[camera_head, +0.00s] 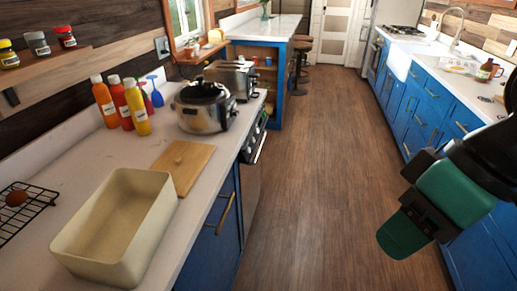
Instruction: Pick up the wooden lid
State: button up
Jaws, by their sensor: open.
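The wooden lid (181,166) is a flat tan rectangular board with a small dark mark near its middle. It lies on the white counter at the left, just behind the cream bin and in front of the slow cooker. The open, empty cream bin (146,255) stands at the counter's front part. My gripper (404,205) is at the right, dark with green parts, over the aisle floor and well apart from the lid. It is open and holds nothing that I can see.
A slow cooker (199,117) stands behind the lid, with several sauce bottles (136,106) to its left. A wire rack (25,208) with a brown egg-like object is at far left. A toaster (231,76) stands farther back. The wooden floor (300,180) between counters is clear.

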aim_at(185, 160)
jog(key=z, duration=0.4)
jog(key=i, duration=3.25)
jog(key=u, duration=3.8)
jog(key=i, duration=0.45)
jog(key=z, duration=0.1)
